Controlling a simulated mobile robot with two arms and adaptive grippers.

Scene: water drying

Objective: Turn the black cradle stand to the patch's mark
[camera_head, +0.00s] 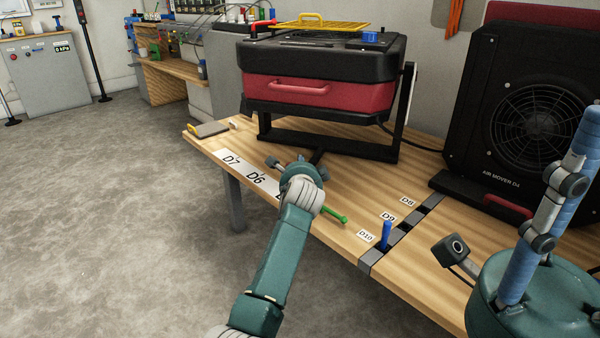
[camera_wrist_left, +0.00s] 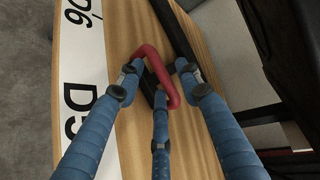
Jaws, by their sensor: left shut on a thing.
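The black cradle stand (camera_head: 330,142) holds a black and red machine (camera_head: 320,75) on the bench. In the left wrist view a black bar (camera_wrist_left: 177,32) carries a bent red handle (camera_wrist_left: 150,58). My left gripper (camera_head: 303,168) is at the bench's front edge, and its fingers are mostly hidden by my wrist in the head view. In the left wrist view its blue fingers (camera_wrist_left: 161,82) close around the red handle. A white strip marked D7 and D6 (camera_head: 243,170) runs along the edge. My right gripper (camera_head: 535,270) shows partly at lower right, its tips unclear.
A green rod (camera_head: 333,216) lies beside my left wrist. A blue peg (camera_head: 386,232) stands in a dark slotted strip near labels D8, D9 and D10. A black air mover (camera_head: 530,110) fills the right back. The floor (camera_head: 110,220) at left is clear.

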